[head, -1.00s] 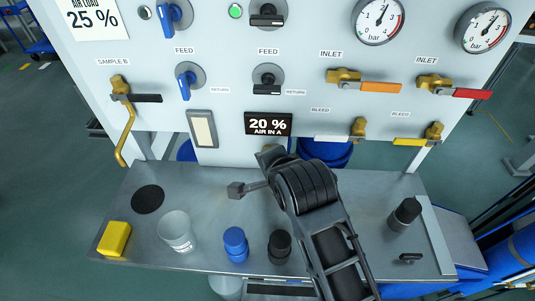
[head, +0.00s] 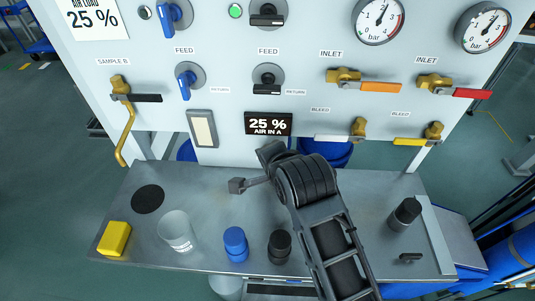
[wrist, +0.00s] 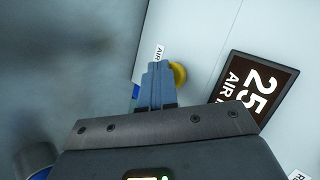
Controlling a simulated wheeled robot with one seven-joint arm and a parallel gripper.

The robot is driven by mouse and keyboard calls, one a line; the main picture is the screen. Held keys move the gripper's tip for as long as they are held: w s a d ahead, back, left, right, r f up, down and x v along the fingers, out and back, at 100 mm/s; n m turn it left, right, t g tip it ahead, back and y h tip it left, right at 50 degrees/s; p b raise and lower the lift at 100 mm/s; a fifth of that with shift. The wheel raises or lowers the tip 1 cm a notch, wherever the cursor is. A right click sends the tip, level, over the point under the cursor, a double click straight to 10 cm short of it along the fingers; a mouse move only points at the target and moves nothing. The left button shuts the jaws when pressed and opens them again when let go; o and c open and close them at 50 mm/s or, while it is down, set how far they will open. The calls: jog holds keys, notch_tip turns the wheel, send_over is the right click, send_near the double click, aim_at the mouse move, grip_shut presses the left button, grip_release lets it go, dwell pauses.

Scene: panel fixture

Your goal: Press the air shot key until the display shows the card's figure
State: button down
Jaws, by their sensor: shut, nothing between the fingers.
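The card (head: 93,18) at the panel's top left reads "25 %", under the words "AIR LOAD". The dark display (head: 268,123) reads "25 % AIR IN A"; part of it also shows in the wrist view (wrist: 252,90). A round yellow key (wrist: 179,75) sits on the panel beside a partly covered label starting "AIR". My gripper (wrist: 158,68) is shut and empty, its blue-grey fingertips in front of the key's edge and covering part of it. I cannot tell whether they touch it. In the head view my arm hides the key and the fingertips.
Valve handles, knobs and gauges (head: 379,20) cover the panel above the bench (head: 330,255). On the bench stand a yellow block (head: 114,238), a clear cup (head: 177,233), a blue cap (head: 235,244), and black pieces (head: 279,246). A small lit pad (head: 202,129) is left of the display.

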dwell(0.5)
jog(key=shift+s+p, duration=0.55)
jog(key=shift+s, duration=0.35)
jog(key=shift+s, duration=0.1)
jog(key=shift+s+a+p, duration=0.1)
jog(key=shift+s+p, duration=0.9)
jog(key=shift+s, duration=1.4)
